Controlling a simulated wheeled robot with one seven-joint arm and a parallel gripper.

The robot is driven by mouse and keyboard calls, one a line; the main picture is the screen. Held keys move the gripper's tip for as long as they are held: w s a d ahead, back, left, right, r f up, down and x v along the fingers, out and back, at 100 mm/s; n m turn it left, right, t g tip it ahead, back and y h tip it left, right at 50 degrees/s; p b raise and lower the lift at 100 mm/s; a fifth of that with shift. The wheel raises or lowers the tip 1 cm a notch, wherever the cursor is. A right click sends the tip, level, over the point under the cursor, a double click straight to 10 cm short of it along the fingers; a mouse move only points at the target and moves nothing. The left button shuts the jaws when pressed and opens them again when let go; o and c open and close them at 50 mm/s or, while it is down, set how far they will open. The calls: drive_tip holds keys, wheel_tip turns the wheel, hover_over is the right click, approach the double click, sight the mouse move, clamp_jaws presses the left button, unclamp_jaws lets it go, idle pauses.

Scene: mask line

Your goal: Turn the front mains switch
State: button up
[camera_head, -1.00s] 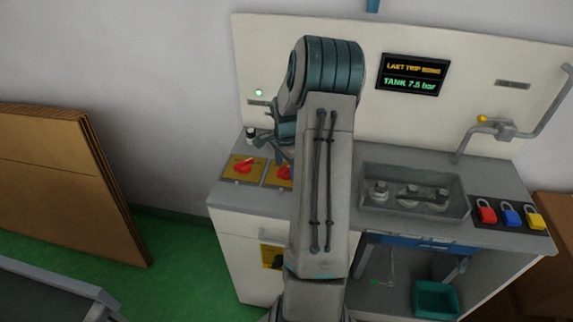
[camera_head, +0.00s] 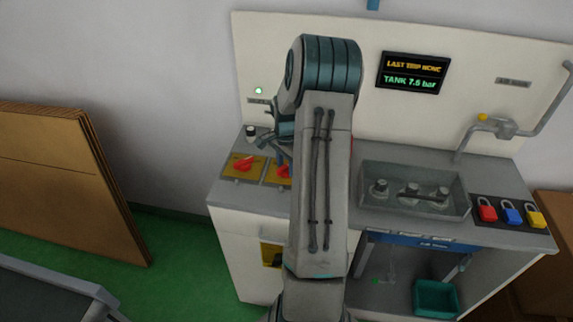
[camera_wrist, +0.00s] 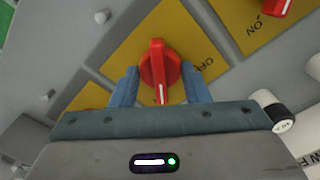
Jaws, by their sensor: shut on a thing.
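Red rotary switches on yellow plates are set in the grey counter. In the wrist view, one red switch handle (camera_wrist: 158,70) stands between the two blue fingers of my gripper (camera_wrist: 160,86), which is shut on it. Its white mark points toward my palm, and "OFF" is printed on its yellow plate (camera_wrist: 128,50). A second red switch (camera_wrist: 277,6) shows at the top right, with "ON" on its plate. In the head view, a red switch (camera_head: 243,164) is in the open on the left, and another (camera_head: 283,173) is partly hidden by my arm, as is much of my gripper.
A black-and-white cap (camera_wrist: 274,110) is close to the right of my gripper. A sunken tray (camera_head: 413,207) and several coloured padlocks (camera_head: 511,213) are to the right. A lit display (camera_head: 413,75) is on the back panel. The counter's front edge is near the switches.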

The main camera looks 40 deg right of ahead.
drive_tip(key=n+b, duration=0.1)
drive_tip(key=n, duration=0.3)
drive_tip(key=shift+w, duration=0.1)
drive_tip(key=n+b, duration=0.1)
drive_tip(key=n, duration=0.3)
drive_tip(key=shift+n, duration=0.4)
drive_tip(key=n, duration=0.4)
drive_tip(key=shift+r+n+b, duration=0.1)
drive_tip(key=shift+n+b, duration=0.2)
drive_tip(key=shift+b, duration=0.05)
drive_tip(key=shift+n, duration=1.8)
drive_tip(key=o, duration=1)
wheel_tip(320, 180, up, 14)
drive_tip(key=shift+f+b, duration=0.1)
drive_tip(key=shift+b, duration=0.35)
